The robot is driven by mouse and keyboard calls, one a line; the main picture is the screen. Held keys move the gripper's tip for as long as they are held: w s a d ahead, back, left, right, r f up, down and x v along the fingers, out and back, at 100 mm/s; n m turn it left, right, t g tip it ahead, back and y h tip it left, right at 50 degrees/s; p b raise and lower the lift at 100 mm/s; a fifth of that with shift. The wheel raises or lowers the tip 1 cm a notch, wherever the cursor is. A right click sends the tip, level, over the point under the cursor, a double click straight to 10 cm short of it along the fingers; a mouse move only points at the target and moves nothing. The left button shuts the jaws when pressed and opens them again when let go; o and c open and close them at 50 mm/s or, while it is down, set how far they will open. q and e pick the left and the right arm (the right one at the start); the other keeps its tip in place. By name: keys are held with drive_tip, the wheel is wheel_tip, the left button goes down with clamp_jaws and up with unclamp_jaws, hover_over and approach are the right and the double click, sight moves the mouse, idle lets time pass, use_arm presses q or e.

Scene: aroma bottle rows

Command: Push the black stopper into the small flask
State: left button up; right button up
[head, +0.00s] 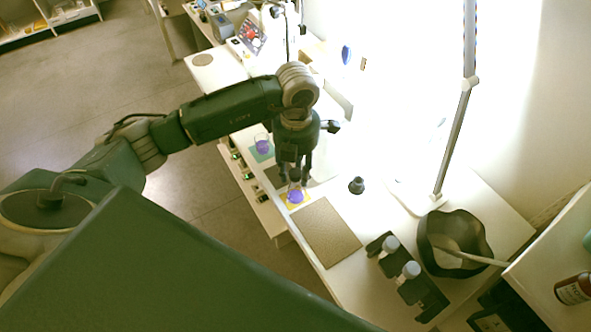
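A small round flask (296,196) with purple liquid stands on a yellow mat (307,201) near the table's left edge. My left gripper (295,179) points down right over this flask. Its fingers are apart, one on each side of the flask's neck. A dark piece, perhaps the black stopper (296,173), shows between the fingers at the top of the neck. I cannot tell whether the fingers touch it or how deep it sits. A second purple flask (262,146) stands farther back on a green mat (258,155). My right gripper is not in view.
A small dark knobbed object (357,185) stands to the right. A brown mat (326,233) lies in front. A black rack (424,296) with grey-capped bottles, a dark wavy bowl (437,265) and a lamp pole (456,125) are at the right.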

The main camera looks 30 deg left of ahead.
sight(296, 172)
use_arm(q)
drive_tip(key=shift+o, duration=0.5)
drive_tip(key=shift+r, duration=0.35)
wheel_tip(296, 172, up, 11)
drive_tip(key=shift+r, duration=0.2)
drive_tip(key=shift+f, duration=0.1)
